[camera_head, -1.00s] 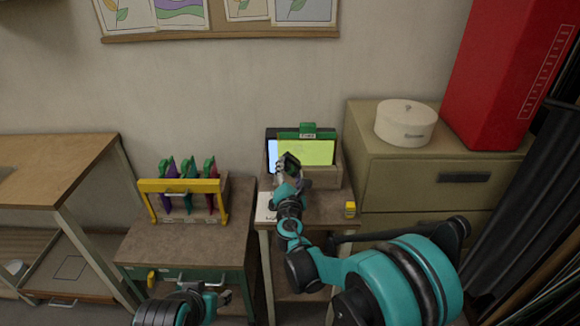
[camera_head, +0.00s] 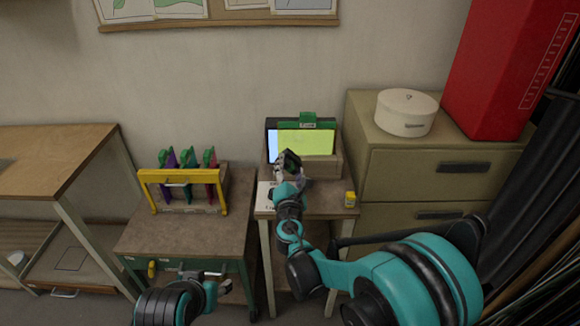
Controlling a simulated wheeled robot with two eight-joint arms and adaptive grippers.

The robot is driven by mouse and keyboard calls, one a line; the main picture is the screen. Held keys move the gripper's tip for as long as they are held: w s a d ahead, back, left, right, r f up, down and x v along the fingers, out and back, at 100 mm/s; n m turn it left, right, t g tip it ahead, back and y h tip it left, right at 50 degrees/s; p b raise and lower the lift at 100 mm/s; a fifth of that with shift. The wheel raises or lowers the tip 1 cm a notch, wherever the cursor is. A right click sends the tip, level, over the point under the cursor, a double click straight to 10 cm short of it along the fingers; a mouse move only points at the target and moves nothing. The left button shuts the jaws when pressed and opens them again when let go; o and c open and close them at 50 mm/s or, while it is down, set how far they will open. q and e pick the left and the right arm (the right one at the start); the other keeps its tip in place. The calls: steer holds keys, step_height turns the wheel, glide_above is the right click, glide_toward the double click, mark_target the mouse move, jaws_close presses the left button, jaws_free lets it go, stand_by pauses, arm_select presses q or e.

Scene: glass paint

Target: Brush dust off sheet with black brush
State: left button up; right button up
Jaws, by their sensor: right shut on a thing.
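A yellow-green glass sheet (camera_head: 318,142) stands upright in a wooden holder (camera_head: 325,168), with a green clip (camera_head: 308,121) at its top edge. A pale blue strip shows at its left side. My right gripper (camera_head: 287,170) is in front of the holder's left part, shut on a small dark thing (camera_head: 289,158) that looks like the black brush. The brush overlaps the sheet's lower left in the picture; I cannot tell whether they touch. My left gripper (camera_head: 213,286) is low at the front of the left cart; its fingers are too small to judge.
A yellow rack (camera_head: 180,182) with purple, green and red pieces stands on the left cart. A small yellow block (camera_head: 350,199) and a white card (camera_head: 264,195) lie on the holder's table. A drawer cabinet (camera_head: 430,177) with a white round box (camera_head: 406,113) is at right.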

mark_target(290, 151)
steer(key=o, duration=0.5)
steer(key=c, duration=0.5)
steer(key=shift+w+r, duration=0.2)
steer(key=shift+w, duration=1)
steer(key=shift+w+r, duration=0.2)
steer(key=shift+w, duration=0.95)
steer(key=shift+w+r, duration=0.2)
steer(key=shift+w, duration=1)
